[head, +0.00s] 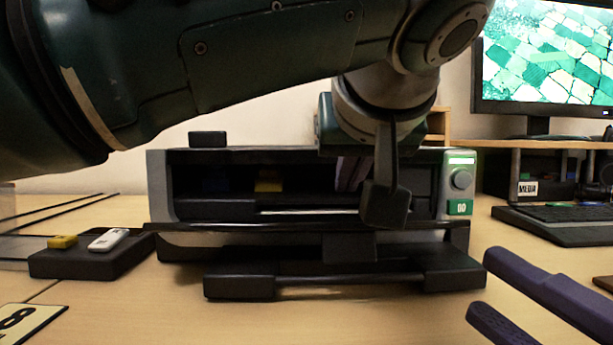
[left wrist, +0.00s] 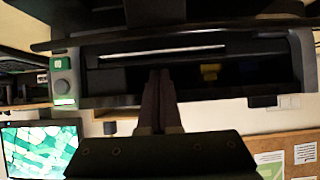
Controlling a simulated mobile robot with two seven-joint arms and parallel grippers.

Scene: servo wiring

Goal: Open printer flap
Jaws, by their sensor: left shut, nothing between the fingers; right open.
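The printer (head: 158,190) stands on the desk, a grey and black box with a control panel on its right. Its front is open, showing a dark inside with a yellow and a blue part. A dark flap (head: 300,226) juts out low along the front, folded down; it shows as a dark band in the left wrist view (left wrist: 70,43). My left gripper (left wrist: 159,72) is shut and empty, in front of or inside the opening. In the head view its purple fingers (head: 352,173) are mostly hidden behind my wrist. My right gripper (head: 508,292) is open and empty at lower right.
A black tray (head: 280,287) projects below the flap. A dark block (head: 92,255) with yellow and white pieces lies left of the printer. A monitor (head: 545,60) and keyboard (head: 570,222) are at right.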

